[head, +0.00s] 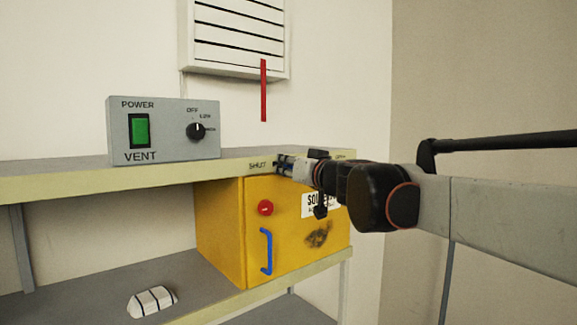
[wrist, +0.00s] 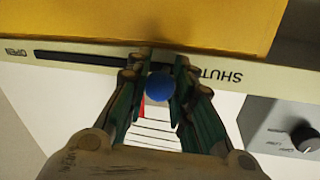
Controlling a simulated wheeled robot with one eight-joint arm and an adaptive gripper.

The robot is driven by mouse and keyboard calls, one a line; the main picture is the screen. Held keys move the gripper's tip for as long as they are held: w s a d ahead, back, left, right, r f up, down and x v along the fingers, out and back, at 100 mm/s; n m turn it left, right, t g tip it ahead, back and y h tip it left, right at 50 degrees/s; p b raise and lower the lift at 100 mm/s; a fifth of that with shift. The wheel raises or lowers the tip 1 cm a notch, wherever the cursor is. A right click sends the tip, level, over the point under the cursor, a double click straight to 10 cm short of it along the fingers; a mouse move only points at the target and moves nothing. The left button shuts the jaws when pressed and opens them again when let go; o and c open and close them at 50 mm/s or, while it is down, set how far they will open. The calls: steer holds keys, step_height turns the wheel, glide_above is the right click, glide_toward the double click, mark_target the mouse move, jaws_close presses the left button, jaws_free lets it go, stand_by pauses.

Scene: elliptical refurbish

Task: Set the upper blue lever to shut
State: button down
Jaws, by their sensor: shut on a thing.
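The upper blue lever's round knob (wrist: 160,87) sits between the fingers of my gripper (wrist: 159,68) in the wrist view, which looks upside down. My gripper is shut on it. The lever's dark slot (wrist: 90,60) runs along the shelf edge from the OPEN label (wrist: 17,51) to the SHUT label (wrist: 222,75). The knob is near the SHUT end; the fingers hide the exact end of the slot. In the head view my gripper (head: 283,164) is at the shelf edge, just right of the SHUT label (head: 258,166), and hides the knob.
A yellow cabinet (head: 220,230) with a red knob (head: 265,208) and blue handle (head: 266,251) stands below the shelf (head: 80,182). A grey vent control box (head: 165,145) stands on it, left of my gripper. A red strip (head: 263,90) hangs from the wall vent (head: 238,30).

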steer(key=shift+a+f, duration=0.1)
steer(key=c, duration=1.5)
jaws_free()
steer(key=shift+s, duration=0.1)
steer(key=shift+o, duration=0.8)
steer(key=shift+s+a, duration=0.1)
steer(key=shift+a, duration=0.05)
steer(key=v, duration=1.2)
